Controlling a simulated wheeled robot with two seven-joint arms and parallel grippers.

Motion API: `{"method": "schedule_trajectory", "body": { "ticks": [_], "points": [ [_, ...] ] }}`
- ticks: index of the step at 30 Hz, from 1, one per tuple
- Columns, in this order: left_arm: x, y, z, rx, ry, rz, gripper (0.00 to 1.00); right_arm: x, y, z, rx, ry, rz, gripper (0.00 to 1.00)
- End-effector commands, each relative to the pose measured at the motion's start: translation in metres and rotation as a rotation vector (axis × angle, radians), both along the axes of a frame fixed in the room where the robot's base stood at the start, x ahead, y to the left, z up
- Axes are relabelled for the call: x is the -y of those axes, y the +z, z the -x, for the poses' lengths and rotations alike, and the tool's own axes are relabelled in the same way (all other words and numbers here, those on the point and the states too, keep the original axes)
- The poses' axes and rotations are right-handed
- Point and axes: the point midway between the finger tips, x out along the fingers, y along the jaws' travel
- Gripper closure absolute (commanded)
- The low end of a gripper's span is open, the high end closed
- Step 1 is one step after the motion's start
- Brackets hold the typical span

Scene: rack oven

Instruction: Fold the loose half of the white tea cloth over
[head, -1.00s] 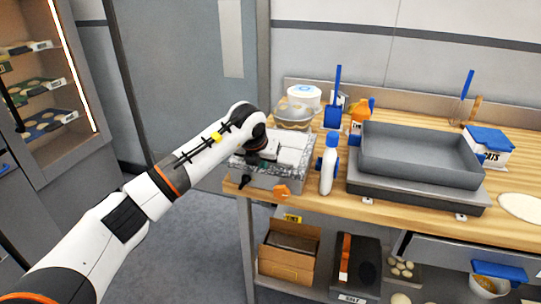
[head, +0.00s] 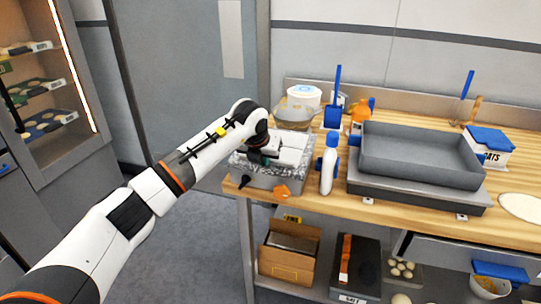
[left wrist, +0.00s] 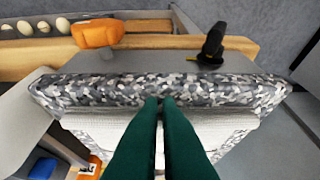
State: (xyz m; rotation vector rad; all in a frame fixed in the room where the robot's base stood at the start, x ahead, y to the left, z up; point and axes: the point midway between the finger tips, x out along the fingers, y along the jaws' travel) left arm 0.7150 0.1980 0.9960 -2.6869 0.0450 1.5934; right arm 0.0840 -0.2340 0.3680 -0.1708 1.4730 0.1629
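The white tea cloth (head: 290,149) lies folded in layers on a grey speckled slab (head: 240,161) at the bench's left end. In the left wrist view the cloth (left wrist: 95,128) spreads below and beside my fingers, with its edge near the speckled slab's rounded edge (left wrist: 90,90). My left gripper (head: 264,158) is at the cloth's left part. Its green fingers (left wrist: 160,99) are close together, their tips over the speckled slab just past the cloth's edge. I see no cloth clearly pinched between them. They hide part of the cloth. My right gripper is not in view.
The slab rests on a grey metal unit (head: 262,181) with an orange knob (head: 282,191) and a black handle (head: 244,181). A bowl (head: 295,114) stands behind.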

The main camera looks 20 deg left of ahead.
Motion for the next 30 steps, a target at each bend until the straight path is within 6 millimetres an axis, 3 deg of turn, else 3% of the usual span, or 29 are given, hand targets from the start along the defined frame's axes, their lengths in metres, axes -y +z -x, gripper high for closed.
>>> {"method": "schedule_trajectory", "body": {
  "ticks": [30],
  "points": [
    [0.000, 0.017, -0.004, 0.000, 0.000, 0.000, 0.96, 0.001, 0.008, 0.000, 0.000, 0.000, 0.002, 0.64]
  ]
}}
